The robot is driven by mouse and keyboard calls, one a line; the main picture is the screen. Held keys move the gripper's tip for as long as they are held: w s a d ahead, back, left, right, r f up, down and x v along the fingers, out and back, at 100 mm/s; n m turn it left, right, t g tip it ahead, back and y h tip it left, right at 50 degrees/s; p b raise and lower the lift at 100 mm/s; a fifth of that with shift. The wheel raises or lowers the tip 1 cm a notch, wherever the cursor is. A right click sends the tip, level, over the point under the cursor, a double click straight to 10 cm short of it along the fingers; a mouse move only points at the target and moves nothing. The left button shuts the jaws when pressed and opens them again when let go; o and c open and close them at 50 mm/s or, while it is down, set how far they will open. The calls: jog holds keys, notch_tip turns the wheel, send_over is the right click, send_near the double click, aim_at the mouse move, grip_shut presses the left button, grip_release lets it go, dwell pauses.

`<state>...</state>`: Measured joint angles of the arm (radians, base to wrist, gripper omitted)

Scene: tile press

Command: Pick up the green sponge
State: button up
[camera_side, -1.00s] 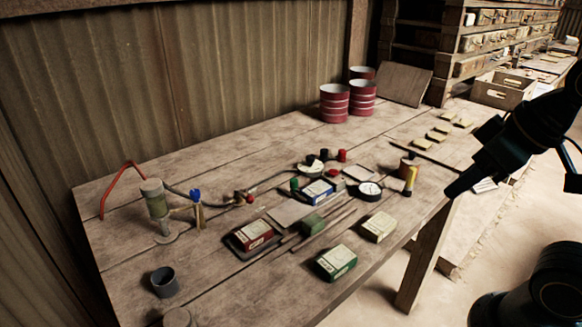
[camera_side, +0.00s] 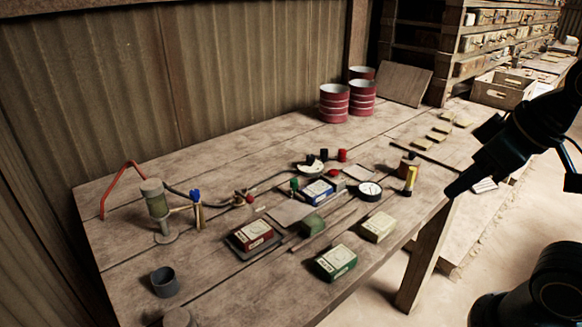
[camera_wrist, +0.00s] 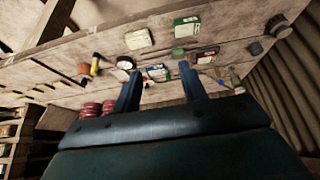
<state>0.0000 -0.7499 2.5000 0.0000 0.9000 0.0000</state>
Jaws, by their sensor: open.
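The green sponge (camera_side: 312,224) looks like a small dark green block lying on the wooden table (camera_side: 225,290), near its middle. In the wrist view the sponge (camera_wrist: 178,53) is small and lies beyond the fingertips. My gripper (camera_wrist: 160,71) is open and empty, its two fingers apart. In the side view my gripper (camera_side: 456,188) is at the table's right edge, well to the right of the sponge; its fingers cannot be told apart there.
A green box (camera_side: 336,262), a cream box (camera_side: 378,227), a red box (camera_side: 253,235) and a blue box (camera_side: 318,191) surround the sponge. A round gauge (camera_side: 369,190) and a yellow-handled tool (camera_side: 410,180) stand toward my gripper. Red cans (camera_side: 334,103) stand at the back.

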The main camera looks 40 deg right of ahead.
dwell(0.4)
jog(key=o, duration=0.4)
jog(key=shift+c, duration=0.2)
jog(key=shift+w, duration=0.1)
jog(key=w+a+n+g+y, duration=0.25)
jog(key=w+n, duration=0.65)
jog(key=w, duration=0.6)
jog(key=w+d+f+n+g+y, duration=0.2)
jog(key=w+d+f+n, duration=0.1)
jog(key=w+f+n, duration=0.5)
jog(key=w+f, duration=0.3)
jog(key=w, duration=0.1)
jog(key=shift+d+g, duration=0.15)
jog(key=shift+g, duration=0.2)
jog(key=shift+f, duration=0.15)
